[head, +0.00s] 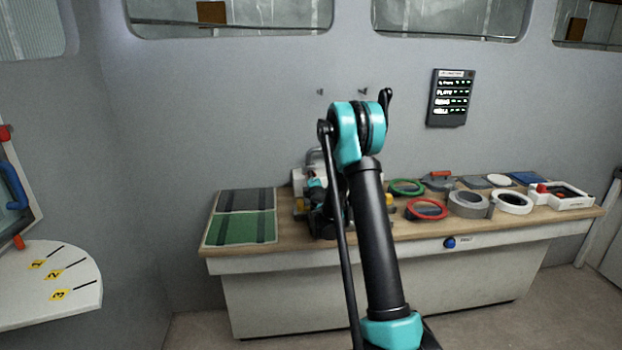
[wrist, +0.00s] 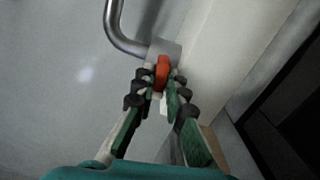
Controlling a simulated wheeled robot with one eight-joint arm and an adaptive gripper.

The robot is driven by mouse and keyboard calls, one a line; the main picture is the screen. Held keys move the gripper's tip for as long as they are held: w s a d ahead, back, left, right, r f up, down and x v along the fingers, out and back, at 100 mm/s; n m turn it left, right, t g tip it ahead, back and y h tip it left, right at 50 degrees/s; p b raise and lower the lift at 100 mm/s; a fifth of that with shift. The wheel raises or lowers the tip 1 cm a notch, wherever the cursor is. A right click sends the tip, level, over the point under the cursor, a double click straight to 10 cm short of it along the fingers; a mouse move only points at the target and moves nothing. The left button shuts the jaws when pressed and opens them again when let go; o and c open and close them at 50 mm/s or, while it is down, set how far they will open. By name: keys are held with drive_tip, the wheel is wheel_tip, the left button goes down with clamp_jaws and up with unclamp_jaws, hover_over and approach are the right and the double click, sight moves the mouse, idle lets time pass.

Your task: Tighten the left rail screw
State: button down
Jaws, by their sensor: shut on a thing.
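My gripper (wrist: 161,84) has its green and white fingers with dark pads closed around an orange-red piece (wrist: 163,70), which looks like the rail screw's knob. The piece sits at a grey metal end plate (wrist: 164,49) of a bent tubular rail (wrist: 113,22) in the wrist view. The fingertips cover its lower part, so I cannot tell how deep the screw sits.
The wooden bench (head: 290,239) carries green and grey mats (head: 241,228) at left. A green ring (head: 406,187), a red ring (head: 427,209), grey and white rings and a white frame (head: 560,197) lie at right. A white side table (head: 80,301) marked 1, 2, 3 stands at far left.

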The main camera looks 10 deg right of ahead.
drive_tip(key=shift+m, duration=0.4)
drive_tip(key=c, duration=1.6)
unclamp_jaws()
drive_tip(key=shift+o, duration=0.2)
drive_tip(key=s, duration=1.2)
